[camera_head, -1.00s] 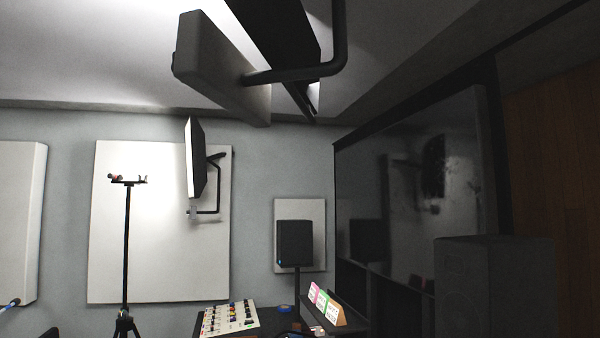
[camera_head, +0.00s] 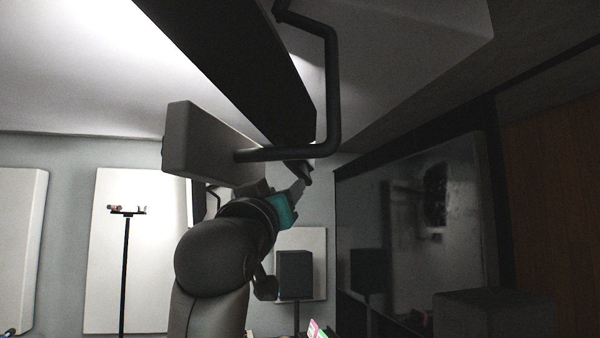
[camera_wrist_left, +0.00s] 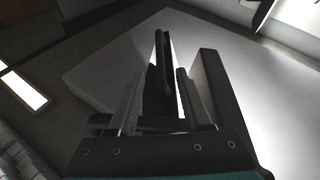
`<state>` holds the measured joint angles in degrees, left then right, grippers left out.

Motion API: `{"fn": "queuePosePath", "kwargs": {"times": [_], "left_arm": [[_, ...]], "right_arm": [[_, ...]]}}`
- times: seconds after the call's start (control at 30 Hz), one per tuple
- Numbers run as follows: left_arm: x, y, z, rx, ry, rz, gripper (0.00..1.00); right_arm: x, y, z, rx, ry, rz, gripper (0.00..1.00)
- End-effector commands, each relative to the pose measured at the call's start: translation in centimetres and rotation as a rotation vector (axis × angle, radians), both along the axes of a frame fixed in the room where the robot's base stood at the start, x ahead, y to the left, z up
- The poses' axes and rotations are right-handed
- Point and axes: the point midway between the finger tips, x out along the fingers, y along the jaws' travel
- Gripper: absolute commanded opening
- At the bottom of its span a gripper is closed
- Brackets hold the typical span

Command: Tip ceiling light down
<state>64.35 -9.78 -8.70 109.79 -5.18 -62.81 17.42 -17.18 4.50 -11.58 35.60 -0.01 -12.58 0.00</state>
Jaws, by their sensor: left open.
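The ceiling light (camera_head: 235,65) hangs overhead in the head view as a long dark panel, with a bent black tube bracket (camera_head: 331,95) and a pale grey block (camera_head: 205,143) beside it. My left gripper (camera_head: 283,187) is raised just below the light's near lower end, by the bracket's bottom bend. It is open. In the left wrist view a dark upright part of the light (camera_wrist_left: 163,75) shows between the fingers (camera_wrist_left: 160,98); whether they touch it I cannot tell. The grey block (camera_wrist_left: 215,85) stands right of the fingers there. My right gripper is out of view.
A large dark glossy screen (camera_head: 410,220) fills the right side, with a dark speaker (camera_head: 495,312) in front of it. A speaker on a stand (camera_head: 295,275) is behind my arm. A thin microphone stand (camera_head: 126,270) is at left before a white wall panel.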

Motion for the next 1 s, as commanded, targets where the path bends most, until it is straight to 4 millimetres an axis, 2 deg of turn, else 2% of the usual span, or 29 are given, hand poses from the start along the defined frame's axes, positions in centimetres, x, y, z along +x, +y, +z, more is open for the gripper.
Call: {"fn": "queuePosePath", "kwargs": {"times": [0.2, 0.6, 0.8, 1.0], "left_arm": [[3.3, -0.5, 1.6, 0.001, 0.002, 0.001, 0.50], [8.5, -1.3, 3.8, 0.001, 0.002, 0.001, 0.50], [10.6, -1.7, 4.5, 0.001, 0.001, 0.001, 0.50], [11.7, -1.8, 4.8, 0.000, 0.001, 0.001, 0.50]], "right_arm": [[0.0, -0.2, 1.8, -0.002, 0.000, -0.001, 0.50], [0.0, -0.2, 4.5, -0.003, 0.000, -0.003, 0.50], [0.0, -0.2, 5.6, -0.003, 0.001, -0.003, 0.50], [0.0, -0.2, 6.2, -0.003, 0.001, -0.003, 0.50]]}}
